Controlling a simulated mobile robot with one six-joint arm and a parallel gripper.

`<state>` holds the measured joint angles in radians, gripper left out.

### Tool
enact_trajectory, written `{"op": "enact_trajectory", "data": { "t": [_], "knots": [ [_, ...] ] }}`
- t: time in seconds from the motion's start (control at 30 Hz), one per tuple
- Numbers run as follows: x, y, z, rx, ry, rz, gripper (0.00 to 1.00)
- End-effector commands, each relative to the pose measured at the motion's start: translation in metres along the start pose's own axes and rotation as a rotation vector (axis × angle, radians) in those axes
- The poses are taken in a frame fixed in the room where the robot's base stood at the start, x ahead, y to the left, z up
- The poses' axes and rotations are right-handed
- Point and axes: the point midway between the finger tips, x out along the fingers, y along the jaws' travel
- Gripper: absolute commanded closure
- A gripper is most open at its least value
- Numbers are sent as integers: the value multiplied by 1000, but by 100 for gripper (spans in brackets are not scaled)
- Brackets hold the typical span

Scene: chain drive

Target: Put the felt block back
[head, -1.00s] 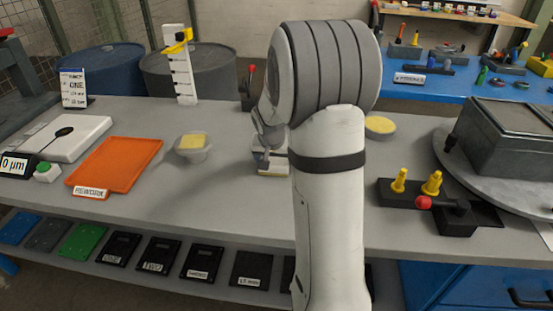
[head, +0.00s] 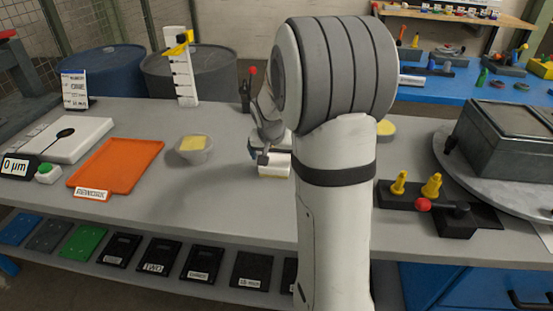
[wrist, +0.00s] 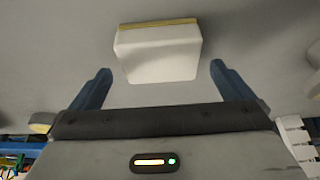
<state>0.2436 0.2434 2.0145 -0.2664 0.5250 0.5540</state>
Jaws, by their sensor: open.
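A white block with a thin tan-yellow layer along one side, which looks like the felt block, is on the grey bench (head: 225,215) at the middle in the head view (head: 275,167). In the wrist view the block (wrist: 158,55) sits ahead of and between the fingertips, with a clear gap on each side. My gripper (wrist: 160,70) is open and touches neither side of it. In the head view my gripper (head: 262,156) is small and partly hidden behind my own arm, right beside the block. I cannot tell its exact height above the bench.
A second yellow-topped item (head: 386,128) is partly behind my arm. A dark fixture with yellow pegs (head: 415,192) and a round turntable (head: 505,175) are at right. The bench front is clear.

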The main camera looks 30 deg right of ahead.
Motion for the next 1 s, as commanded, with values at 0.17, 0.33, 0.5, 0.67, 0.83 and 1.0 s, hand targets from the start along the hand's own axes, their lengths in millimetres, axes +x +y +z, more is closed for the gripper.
{"op": "enact_trajectory", "data": {
  "t": [0.17,0.33,0.5,0.67,0.83,1.0],
  "knots": [
    [-43,0,-2,1,5,-2,0],
    [-72,0,-1,1,3,-1,0],
    [-86,0,1,-3,0,-1,0],
    [-104,-4,27,-59,-22,-16,0],
    [-133,-7,94,-212,-79,-55,0],
    [-155,-2,168,-379,-141,-106,0]
  ]
}}
